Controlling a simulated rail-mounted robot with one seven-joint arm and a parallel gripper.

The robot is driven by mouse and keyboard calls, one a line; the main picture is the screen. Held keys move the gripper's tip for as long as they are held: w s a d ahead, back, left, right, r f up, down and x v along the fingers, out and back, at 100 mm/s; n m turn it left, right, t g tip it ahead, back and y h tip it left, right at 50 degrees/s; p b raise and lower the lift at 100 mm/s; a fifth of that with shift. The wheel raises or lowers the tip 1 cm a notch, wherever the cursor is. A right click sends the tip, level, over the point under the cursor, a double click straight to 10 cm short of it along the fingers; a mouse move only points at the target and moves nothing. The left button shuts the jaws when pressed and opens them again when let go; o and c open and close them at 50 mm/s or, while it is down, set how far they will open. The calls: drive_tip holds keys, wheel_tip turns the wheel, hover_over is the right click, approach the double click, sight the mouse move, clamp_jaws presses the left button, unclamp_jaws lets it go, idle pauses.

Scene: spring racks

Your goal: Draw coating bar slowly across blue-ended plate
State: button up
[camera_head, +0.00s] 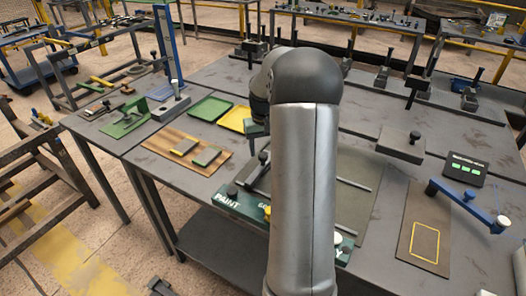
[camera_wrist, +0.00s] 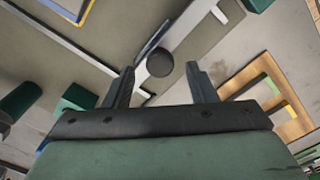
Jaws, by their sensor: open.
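My gripper (camera_wrist: 162,78) is open in the wrist view, with its two dark fingers apart. A round dark knob (camera_wrist: 160,65) shows between the fingertips, over a pale strip (camera_wrist: 193,37); I cannot tell whether the fingers touch it or whether it belongs to the coating bar. In the head view my arm hides the fingertips and part of the green PAINT station (camera_head: 228,203). A black knob (camera_head: 263,157) stands at that station. A plate (camera_head: 184,147) and another plate (camera_head: 207,155) lie on a wooden board (camera_head: 160,153). No blue end is clearly readable on them.
A green tray (camera_head: 211,108) and a yellow tray (camera_head: 236,119) lie behind the board. To the right are a grey block with a black knob (camera_head: 400,145), a blue arm (camera_head: 462,203), a display (camera_head: 465,168) and a dark panel with a yellow outline (camera_head: 424,242).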

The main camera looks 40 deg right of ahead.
sight(263, 161)
drive_tip(key=shift+f, duration=1.1)
drive_tip(key=shift+s, duration=0.1)
clamp_jaws()
